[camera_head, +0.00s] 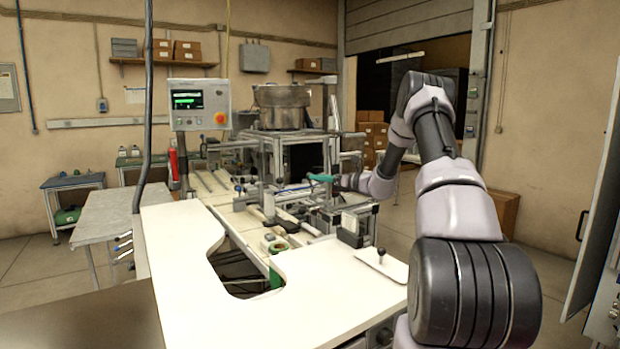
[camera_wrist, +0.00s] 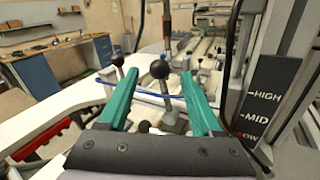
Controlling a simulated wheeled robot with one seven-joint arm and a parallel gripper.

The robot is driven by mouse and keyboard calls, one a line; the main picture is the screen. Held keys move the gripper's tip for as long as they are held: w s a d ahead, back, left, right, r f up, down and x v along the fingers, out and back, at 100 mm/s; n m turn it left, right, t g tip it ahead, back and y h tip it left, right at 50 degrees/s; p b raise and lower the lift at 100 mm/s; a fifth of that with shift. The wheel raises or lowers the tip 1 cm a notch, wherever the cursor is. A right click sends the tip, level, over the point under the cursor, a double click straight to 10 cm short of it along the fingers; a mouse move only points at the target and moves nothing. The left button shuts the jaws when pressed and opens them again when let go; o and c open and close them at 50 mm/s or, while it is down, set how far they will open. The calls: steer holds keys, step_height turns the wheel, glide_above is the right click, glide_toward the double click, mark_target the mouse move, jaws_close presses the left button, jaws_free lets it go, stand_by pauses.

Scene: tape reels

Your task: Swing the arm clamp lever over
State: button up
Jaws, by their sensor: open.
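A lever with a black ball knob (camera_wrist: 160,69) and a thin metal stem stands in the middle of the wrist view. My gripper (camera_wrist: 157,76) has two teal fingers spread apart, and the knob shows in the gap between their tips. I cannot tell how far beyond the tips the knob is; no contact shows. In the head view my gripper (camera_head: 320,178) is at the machine, coming in from the right. The lever cannot be picked out for sure there.
A HIGH/MID/LOW scale plate (camera_wrist: 262,108) and metal uprights stand close on the right in the wrist view. Another black knob (camera_wrist: 118,61) is beyond the left finger. A blue tube (camera_wrist: 150,93) crosses below. The white worktop (camera_head: 310,290) in front is mostly clear.

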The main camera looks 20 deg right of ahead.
steer(key=shift+x, duration=2.25)
jaws_close()
